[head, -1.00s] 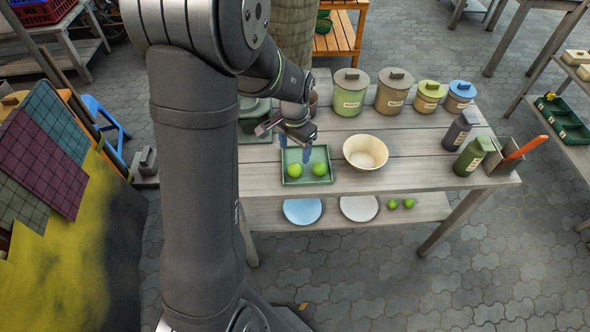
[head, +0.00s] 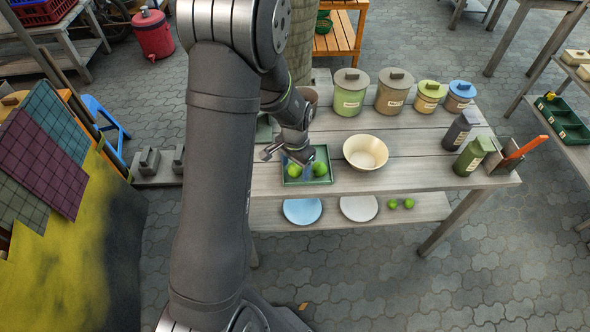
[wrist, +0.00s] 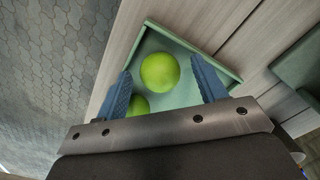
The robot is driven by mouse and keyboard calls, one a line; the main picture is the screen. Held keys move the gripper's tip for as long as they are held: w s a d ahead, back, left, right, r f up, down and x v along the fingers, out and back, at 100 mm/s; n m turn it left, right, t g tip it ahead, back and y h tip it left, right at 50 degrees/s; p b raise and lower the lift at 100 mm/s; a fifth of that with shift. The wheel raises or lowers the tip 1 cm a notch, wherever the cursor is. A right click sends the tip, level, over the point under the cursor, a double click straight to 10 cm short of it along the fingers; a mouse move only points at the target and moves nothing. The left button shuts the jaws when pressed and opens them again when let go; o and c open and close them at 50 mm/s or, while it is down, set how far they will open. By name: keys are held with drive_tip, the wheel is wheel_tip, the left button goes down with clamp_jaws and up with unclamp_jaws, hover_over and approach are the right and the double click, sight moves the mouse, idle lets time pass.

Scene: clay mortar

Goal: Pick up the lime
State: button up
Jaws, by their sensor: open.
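Two limes lie in a green tray (head: 326,177) on the wooden table. In the head view one lime (head: 319,169) is on the right and the other lime (head: 294,170) is on the left, partly behind my gripper. My gripper (head: 305,163) is open and empty, just above the tray. In the wrist view, one whole lime (wrist: 160,72) shows ahead, between the lines of the two blue fingers (wrist: 164,88). The second lime (wrist: 138,105) sits close to the left finger and is partly hidden by the gripper.
A cream bowl (head: 366,152) stands just right of the tray. Lidded canisters, such as a green one (head: 350,95), line the table's back. Two bottles (head: 472,155) stand at the right. Plates (head: 302,211) and two more limes (head: 400,204) are on the lower shelf.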

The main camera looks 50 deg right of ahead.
drive_tip(key=c, duration=1.1)
drive_tip(key=shift+o, duration=0.2)
drive_tip(key=shift+r, duration=0.1)
